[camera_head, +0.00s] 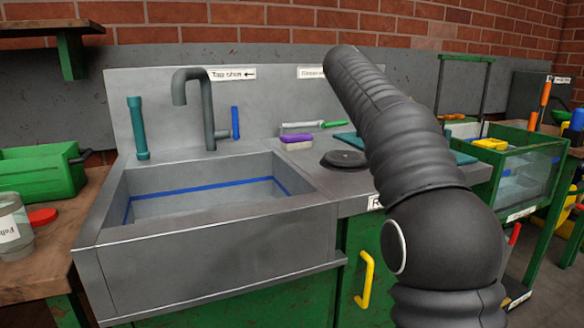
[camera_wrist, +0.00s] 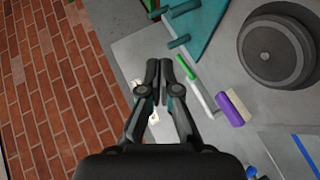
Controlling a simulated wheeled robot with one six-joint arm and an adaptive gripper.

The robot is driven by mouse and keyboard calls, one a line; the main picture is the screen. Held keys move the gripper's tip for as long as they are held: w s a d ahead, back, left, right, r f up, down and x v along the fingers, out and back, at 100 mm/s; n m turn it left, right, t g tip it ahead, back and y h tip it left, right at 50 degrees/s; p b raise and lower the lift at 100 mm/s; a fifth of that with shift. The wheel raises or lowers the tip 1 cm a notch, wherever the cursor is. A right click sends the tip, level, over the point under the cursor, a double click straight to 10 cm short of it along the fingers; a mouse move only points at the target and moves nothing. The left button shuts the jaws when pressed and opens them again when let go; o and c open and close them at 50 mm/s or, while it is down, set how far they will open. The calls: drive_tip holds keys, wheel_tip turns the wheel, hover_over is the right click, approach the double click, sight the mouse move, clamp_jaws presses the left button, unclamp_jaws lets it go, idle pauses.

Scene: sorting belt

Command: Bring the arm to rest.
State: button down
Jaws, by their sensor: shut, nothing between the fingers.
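My gripper (camera_wrist: 164,75) shows in the wrist view, its two dark fingers shut with nothing between them. It hangs over the back part of the counter, near a green-handled tool (camera_wrist: 186,68) and a purple brush (camera_wrist: 230,108), touching neither as far as I can tell. In the head view my black ribbed arm rises from the lower right and leans up and left in front of the counter. The gripper itself cannot be made out in the head view.
A grey sink (camera_head: 210,250) with a tap (camera_head: 193,100) stands left of my arm. A round black disc (camera_head: 344,160) lies on the counter behind the arm. A green bin (camera_head: 40,173) stands far left, and a green-framed tank (camera_head: 530,165) at right. A brick wall (camera_head: 300,22) closes the back.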

drive_tip(key=s+f+m+g+y, duration=0.2)
drive_tip(key=s+f, duration=0.4)
drive_tip(key=s, duration=0.6)
drive_tip(key=s+f+m+g+y, duration=0.15)
drive_tip(key=s+f, duration=0.35)
drive_tip(key=s, duration=0.6)
drive_tip(key=s+a+f+m+g+y, duration=0.1)
drive_tip(key=s+a+f+m, duration=0.1)
drive_tip(key=s+f, duration=0.9)
drive_tip(key=s+a+f+m+g+y, duration=0.1)
drive_tip(key=s+a+f+m+y, duration=0.1)
drive_tip(key=s+f, duration=0.9)
drive_tip(key=s+m, duration=0.1)
drive_tip(key=s, duration=0.2)
drive_tip(key=shift+s+a, duration=0.25)
drive_tip(key=shift+s, duration=0.05)
drive_tip(key=shift+g+y, duration=0.25)
